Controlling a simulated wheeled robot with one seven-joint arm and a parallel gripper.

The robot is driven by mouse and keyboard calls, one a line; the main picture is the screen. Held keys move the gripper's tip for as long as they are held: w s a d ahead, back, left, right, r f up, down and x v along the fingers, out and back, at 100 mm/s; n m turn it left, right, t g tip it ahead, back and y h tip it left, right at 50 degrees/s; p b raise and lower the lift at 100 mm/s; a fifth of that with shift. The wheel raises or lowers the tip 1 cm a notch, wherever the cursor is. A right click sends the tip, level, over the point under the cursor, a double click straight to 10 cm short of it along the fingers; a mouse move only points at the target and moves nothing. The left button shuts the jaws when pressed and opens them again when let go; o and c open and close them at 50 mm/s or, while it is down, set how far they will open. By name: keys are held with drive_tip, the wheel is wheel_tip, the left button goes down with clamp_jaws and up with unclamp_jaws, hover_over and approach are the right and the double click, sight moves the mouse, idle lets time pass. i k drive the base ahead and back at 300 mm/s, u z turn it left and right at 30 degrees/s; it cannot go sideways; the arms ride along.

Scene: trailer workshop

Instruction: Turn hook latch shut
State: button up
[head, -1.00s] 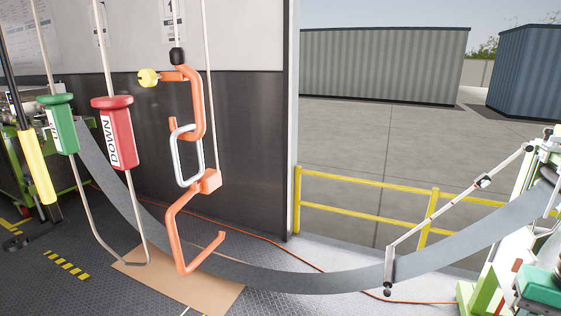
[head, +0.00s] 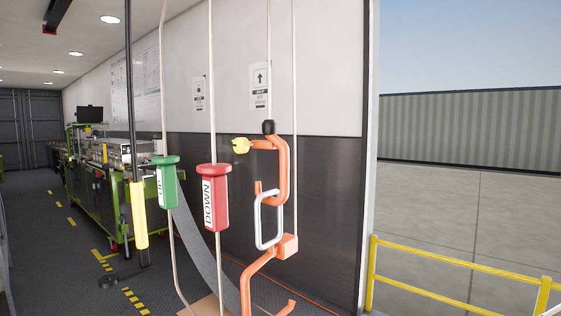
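An orange hook (head: 284,180) hangs from a thin line with a black collar (head: 268,127) at its top. A yellow knob (head: 241,146) sticks out to the left of the hook's top. A pale grey oblong link (head: 259,222) hangs in the hook's bend, against an orange block (head: 288,246). A lower orange bent hook (head: 255,270) continues below and is cut by the bottom edge. I cannot tell which part is the latch or whether it is shut. My gripper is not in view.
A green UP handle (head: 166,184) and a red DOWN handle (head: 213,200) hang on cords left of the hook. A dark pole with a yellow grip (head: 138,215) stands further left. A yellow railing (head: 450,290) is at right, beyond the wall's edge. Floor at left is mostly free.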

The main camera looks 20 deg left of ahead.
sight(240, 145)
drive_tip(key=z, duration=0.1)
drive_tip(key=k, duration=1.1)
drive_tip(key=u, duration=0.65)
drive_tip(key=i, duration=1)
drive_tip(key=z, duration=0.05)
